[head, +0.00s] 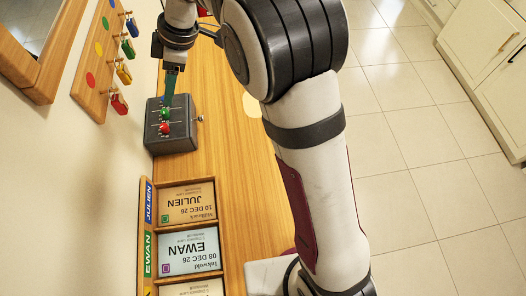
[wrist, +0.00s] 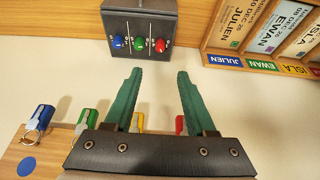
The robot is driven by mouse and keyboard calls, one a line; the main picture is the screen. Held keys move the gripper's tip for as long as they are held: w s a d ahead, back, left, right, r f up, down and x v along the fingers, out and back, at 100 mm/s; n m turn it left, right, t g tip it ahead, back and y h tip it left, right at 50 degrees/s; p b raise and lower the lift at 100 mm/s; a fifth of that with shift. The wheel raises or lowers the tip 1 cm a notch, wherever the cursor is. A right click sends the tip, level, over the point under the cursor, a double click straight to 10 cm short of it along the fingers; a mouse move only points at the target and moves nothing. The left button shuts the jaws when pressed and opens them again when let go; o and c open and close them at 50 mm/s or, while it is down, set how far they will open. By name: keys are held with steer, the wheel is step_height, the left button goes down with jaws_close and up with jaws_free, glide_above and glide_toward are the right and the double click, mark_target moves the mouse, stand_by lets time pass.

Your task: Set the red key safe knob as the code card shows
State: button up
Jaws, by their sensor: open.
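The key safe (head: 181,132) is a dark grey box on the wooden bench against the wall. Its face carries blue, green and red knobs in a row, with small pale marks around them. The red knob (head: 165,129) is nearest the cubbies; in the wrist view the red knob (wrist: 160,45) is the rightmost. My gripper (wrist: 159,74) is open and empty, its two green fingers spread apart. The red knob lies ahead of the gap between the fingertips, not touched. In the head view my gripper (head: 171,90) is by the blue-knob end of the safe. I cannot make out a code card.
Wooden cubbies (head: 218,229) hold boxes labelled JULIEN and EWAN beside the safe. A board (head: 93,62) with coloured dots and hanging keys is on the wall. A wood-framed mirror (head: 38,65) is at upper left. The bench beside the safe is mostly clear.

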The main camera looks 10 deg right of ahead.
steer(key=s+d+r+m+h, duration=0.1)
steer(key=s+d+m, duration=0.7)
steer(key=s+m, duration=0.1)
steer(key=s+d+r+m+h, duration=0.1)
steer(key=s+d+r+m, duration=0.1)
steer(key=s+d+m, duration=0.6)
steer(key=s+m, duration=0.1)
steer(key=s, duration=0.3)
steer(key=shift+s+d+r, duration=0.15)
steer(key=shift+s+d, duration=0.1)
steer(key=shift+s, duration=0.05)
steer(key=shift+w+a, duration=0.1)
steer(key=shift+w, duration=0.1)
steer(key=shift+c, duration=0.9)
steer(key=w+a+n, duration=0.1)
steer(key=w+n, duration=0.1)
steer(key=w, duration=0.1)
steer(key=w+a+n, duration=0.2)
steer(key=w, duration=0.1)
steer(key=w+a+n, duration=0.2)
steer(key=shift+w+a+r+y, duration=0.15)
steer(key=shift+w+r+y, duration=0.1)
steer(key=shift+w+y, duration=0.15)
steer(key=shift+c, duration=0.6)
steer(key=n+t+y, duration=0.1)
steer(key=n, duration=0.7)
glide_toward(164, 126)
steer(key=shift+n, duration=0.3)
steer(key=x, duration=0.8)
steer(key=shift+f, duration=0.35)
